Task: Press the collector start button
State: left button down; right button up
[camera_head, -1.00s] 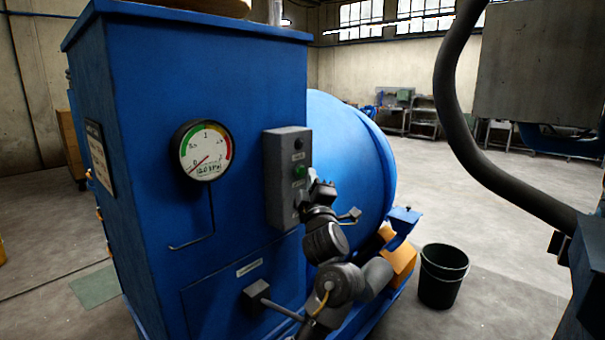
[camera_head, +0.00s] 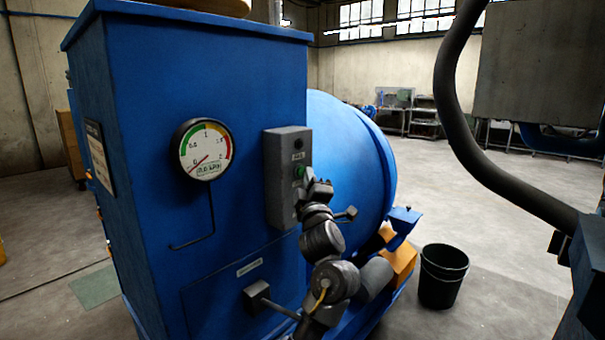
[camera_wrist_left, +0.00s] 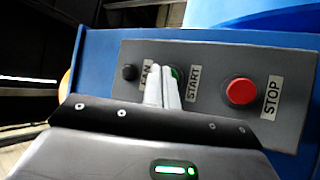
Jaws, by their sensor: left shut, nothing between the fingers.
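The grey control box (camera_head: 280,185) is fixed to the blue cabinet's side edge. Its green start button (camera_head: 299,171) shows just above my left gripper (camera_head: 312,184). In the left wrist view the shut, pale fingers (camera_wrist_left: 162,73) are at the green button (camera_wrist_left: 176,74), beside the START label (camera_wrist_left: 193,82), and hide part of it. I cannot tell whether they touch it or whether it is pushed in. The red stop button (camera_wrist_left: 240,91) is to the right, clear of the fingers. My right gripper is out of view.
A dial gauge (camera_head: 205,150) on the blue cabinet (camera_head: 120,200) has its needle near zero. A small black knob (camera_wrist_left: 129,72) sits left of the fingers. A black bucket (camera_head: 443,277) stands on the floor at right. A thick hose (camera_head: 470,150) hangs at right.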

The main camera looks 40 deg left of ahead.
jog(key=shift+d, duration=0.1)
pick_arm(q)
jog(key=shift+a, duration=0.1)
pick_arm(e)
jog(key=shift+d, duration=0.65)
pick_arm(q)
jog(key=shift+a, duration=0.1)
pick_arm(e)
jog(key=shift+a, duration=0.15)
pick_arm(q)
jog(key=shift+a, duration=0.2)
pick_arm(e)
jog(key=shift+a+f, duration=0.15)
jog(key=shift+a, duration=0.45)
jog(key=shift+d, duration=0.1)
pick_arm(q)
jog(key=shift+d, duration=0.85)
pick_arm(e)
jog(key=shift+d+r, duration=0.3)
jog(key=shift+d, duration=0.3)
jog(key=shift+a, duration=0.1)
